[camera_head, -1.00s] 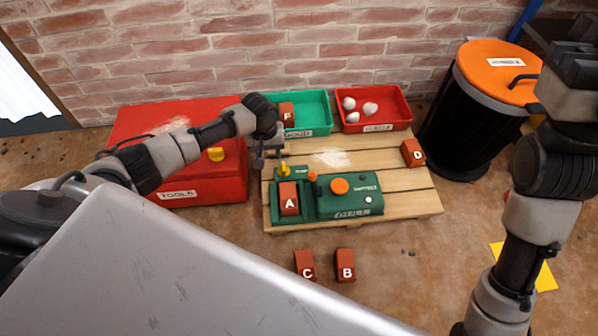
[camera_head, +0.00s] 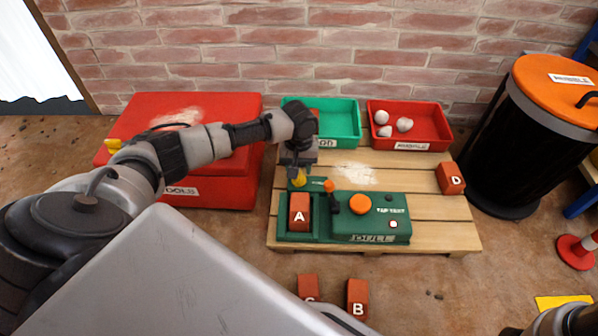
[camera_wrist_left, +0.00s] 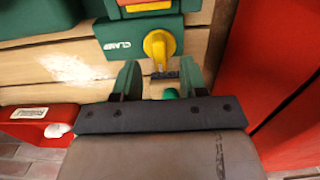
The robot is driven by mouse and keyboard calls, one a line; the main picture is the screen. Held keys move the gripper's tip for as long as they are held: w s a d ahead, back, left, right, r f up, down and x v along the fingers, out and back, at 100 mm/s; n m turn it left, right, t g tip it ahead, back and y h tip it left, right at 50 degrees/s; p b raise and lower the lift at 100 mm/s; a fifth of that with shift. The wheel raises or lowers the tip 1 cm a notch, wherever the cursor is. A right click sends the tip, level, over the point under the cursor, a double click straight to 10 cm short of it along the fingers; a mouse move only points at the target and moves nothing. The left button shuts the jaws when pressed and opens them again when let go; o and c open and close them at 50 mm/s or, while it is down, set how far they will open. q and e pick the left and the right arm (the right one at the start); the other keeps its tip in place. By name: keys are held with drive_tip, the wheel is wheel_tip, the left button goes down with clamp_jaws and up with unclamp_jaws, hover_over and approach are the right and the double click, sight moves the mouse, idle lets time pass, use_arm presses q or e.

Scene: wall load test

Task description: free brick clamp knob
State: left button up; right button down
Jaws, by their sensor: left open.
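The yellow clamp knob (camera_head: 298,179) sits at the back left of the green tap-test machine (camera_head: 372,219). In the left wrist view the knob (camera_wrist_left: 159,45) stands on a green plate lettered "CLAM" (camera_wrist_left: 126,44). Brick A (camera_head: 299,212) lies in the machine's left bay, and its edge shows at the top of the wrist view. My left gripper (camera_head: 298,162) is just behind and above the knob. In the wrist view its open fingers (camera_wrist_left: 158,82) point at the knob, one on either side of its line; contact cannot be told. My right gripper is out of view.
Brick D (camera_head: 450,178) lies at the pallet's right; bricks C (camera_head: 308,287) and B (camera_head: 357,298) lie on the floor in front. A green bin (camera_head: 345,120) and a red bin (camera_head: 440,130) stand behind. A red toolbox (camera_head: 213,185) is left, a black barrel (camera_head: 505,150) right.

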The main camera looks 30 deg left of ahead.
sight(299, 178)
use_arm(q)
drive_tip(key=shift+f+b, duration=0.85)
drive_tip(key=shift+f, duration=0.75)
drive_tip(key=shift+c, duration=0.4)
clamp_jaws()
